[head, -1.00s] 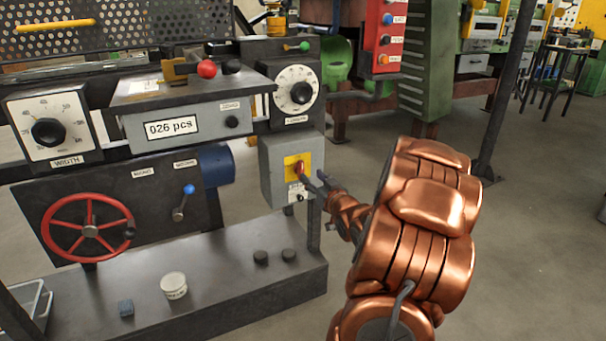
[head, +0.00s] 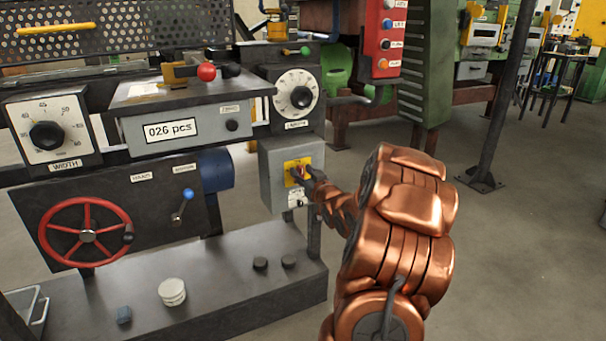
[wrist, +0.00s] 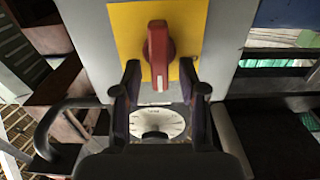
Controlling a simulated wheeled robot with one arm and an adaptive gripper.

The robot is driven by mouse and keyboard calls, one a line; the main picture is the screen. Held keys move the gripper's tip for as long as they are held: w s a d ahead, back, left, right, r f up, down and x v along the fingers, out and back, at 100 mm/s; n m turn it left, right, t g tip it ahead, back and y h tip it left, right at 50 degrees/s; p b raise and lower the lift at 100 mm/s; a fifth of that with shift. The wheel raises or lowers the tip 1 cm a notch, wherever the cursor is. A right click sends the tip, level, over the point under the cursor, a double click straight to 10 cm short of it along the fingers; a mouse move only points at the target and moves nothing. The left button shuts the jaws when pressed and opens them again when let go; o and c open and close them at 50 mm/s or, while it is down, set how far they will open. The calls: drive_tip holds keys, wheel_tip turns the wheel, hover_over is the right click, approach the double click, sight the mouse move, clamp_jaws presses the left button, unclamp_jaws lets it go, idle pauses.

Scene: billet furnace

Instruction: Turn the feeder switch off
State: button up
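The feeder switch is a red rotary handle on a yellow plate (head: 291,181), fixed to the front of a grey box (head: 273,194) on the machine. In the wrist view the red handle (wrist: 158,56) stands upright in the picture, with a white mark at its lower end, on the yellow plate (wrist: 125,40). My gripper (wrist: 160,75) is open, one finger on each side of the handle's lower part, with gaps on both sides. In the head view my gripper (head: 302,176) is at the plate and partly covers the handle.
A white dial (wrist: 157,124) shows below the switch in the wrist view. The length dial (head: 296,95) sits above the box. Dark knobs (head: 289,261) and a round pale stack (head: 172,292) are on the base ledge.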

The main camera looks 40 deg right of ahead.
clamp_jaws()
drive_tip(key=shift+f, duration=0.1)
idle(0.3)
drive_tip(key=n+b, duration=0.2)
drive_tip(key=n, duration=0.1)
drive_tip(key=n+b, duration=0.1)
drive_tip(key=shift+a+f+n, duration=0.15)
drive_tip(key=shift+a+n, duration=0.15)
drive_tip(key=shift+n, duration=0.1)
drive_tip(key=shift+w+a+f+n+b, duration=0.15)
drive_tip(key=shift+n+b, duration=0.9)
drive_tip(key=shift+n, duration=1.1)
drive_tip(key=shift+a+f+n+b, duration=0.25)
drive_tip(key=shift+n+b, duration=0.85)
drive_tip(key=shift+n, duration=1.1)
drive_tip(key=shift+w+a+f+n+b, duration=0.1)
drive_tip(key=shift+f+n+b, duration=0.15)
drive_tip(key=shift+n+b, duration=1.35)
drive_tip(key=shift+n+p, duration=0.5)
drive_tip(key=shift+n, duration=0.25)
drive_tip(key=shift+o, duration=0.5)
unclamp_jaws()
